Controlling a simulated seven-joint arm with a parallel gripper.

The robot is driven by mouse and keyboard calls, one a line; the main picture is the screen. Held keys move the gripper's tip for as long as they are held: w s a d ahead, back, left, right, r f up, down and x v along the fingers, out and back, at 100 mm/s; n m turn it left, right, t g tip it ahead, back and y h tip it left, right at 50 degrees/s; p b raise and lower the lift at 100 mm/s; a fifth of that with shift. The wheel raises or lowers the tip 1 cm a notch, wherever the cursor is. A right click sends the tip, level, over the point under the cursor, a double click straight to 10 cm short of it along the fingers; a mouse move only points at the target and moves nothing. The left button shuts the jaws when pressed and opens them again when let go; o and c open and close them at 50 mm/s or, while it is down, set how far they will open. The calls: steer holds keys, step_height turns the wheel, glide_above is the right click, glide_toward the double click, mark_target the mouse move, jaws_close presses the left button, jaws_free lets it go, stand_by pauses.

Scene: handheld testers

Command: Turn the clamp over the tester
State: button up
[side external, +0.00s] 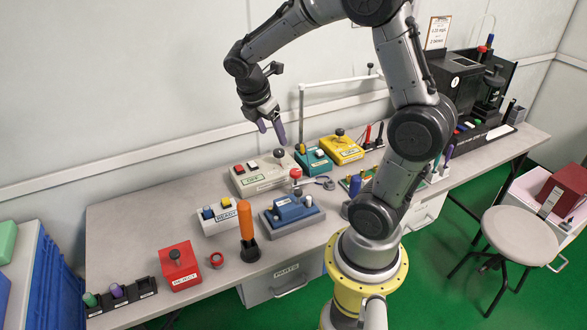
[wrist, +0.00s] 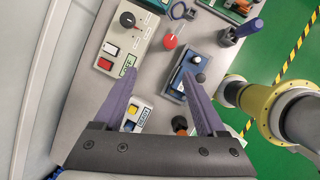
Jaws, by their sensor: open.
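A blue handheld tester (side external: 291,209) lies in a blue-grey fixture (side external: 275,228) near the middle of the bench; it also shows in the wrist view (wrist: 179,81), partly hidden by my right finger. I cannot tell which part is the clamp's arm. My gripper (side external: 272,130), with purple fingers, is open and empty, high above the bench behind the fixture, touching nothing.
A cream switch box (side external: 262,176) is behind the fixture, and a READY box (side external: 221,217) is to its left. An orange-handled tool (side external: 247,222) stands upright in front. Teal and yellow boxes (side external: 343,149) are behind right. Bare bench lies at the left.

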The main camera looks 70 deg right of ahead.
mark_target(295, 171)
steer(key=shift+m+g, duration=0.3)
steer(key=shift+g, duration=0.2)
steer(key=x, duration=1.7)
steer(key=shift+s, duration=0.4)
jaws_close()
